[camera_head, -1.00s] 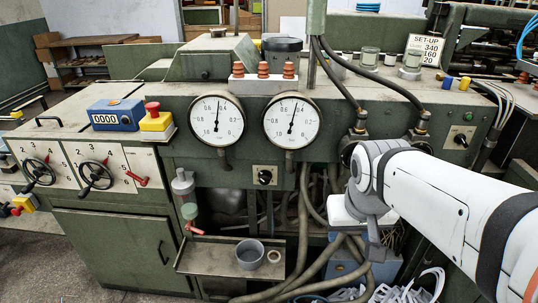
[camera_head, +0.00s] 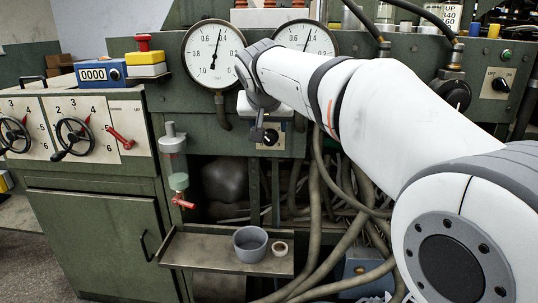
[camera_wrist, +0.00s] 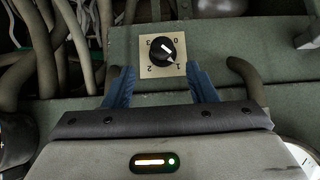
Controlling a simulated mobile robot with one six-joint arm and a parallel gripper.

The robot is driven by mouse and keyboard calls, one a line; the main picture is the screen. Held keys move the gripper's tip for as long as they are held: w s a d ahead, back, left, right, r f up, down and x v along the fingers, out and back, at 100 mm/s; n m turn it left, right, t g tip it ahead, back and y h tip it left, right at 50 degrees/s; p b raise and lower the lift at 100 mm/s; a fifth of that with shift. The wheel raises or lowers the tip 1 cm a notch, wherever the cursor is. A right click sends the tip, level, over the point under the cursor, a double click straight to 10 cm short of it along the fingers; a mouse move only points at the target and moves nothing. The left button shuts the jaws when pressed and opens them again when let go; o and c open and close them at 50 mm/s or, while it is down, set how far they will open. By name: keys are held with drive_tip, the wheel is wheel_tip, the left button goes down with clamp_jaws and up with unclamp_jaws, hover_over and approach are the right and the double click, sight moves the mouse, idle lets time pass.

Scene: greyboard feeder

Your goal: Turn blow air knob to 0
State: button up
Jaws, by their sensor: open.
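The knob (camera_wrist: 162,52) is black and round with a white mark, on a pale square plate (camera_wrist: 147,71) numbered 0 to 3. My gripper (camera_wrist: 160,76) is open and empty. Its blue fingers point at the plate, one on each side of its lower part, with the knob ahead between their lines. I see no contact.
Two round gauges (camera_head: 213,55) sit above the knob. Hoses (camera_head: 325,200) hang below and to the right. A metal shelf (camera_head: 205,251) with a grey cup (camera_head: 250,243) stands below. A bottle with a red valve (camera_head: 173,150) is at the left. An on/off switch (camera_head: 499,85) is far right.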

sight(269, 137)
drive_tip(key=b+x, duration=0.2)
drive_tip(key=x, duration=0.6)
drive_tip(key=shift+a+r, duration=0.1)
drive_tip(key=shift+a, duration=0.1)
drive_tip(key=shift+c, duration=0.4)
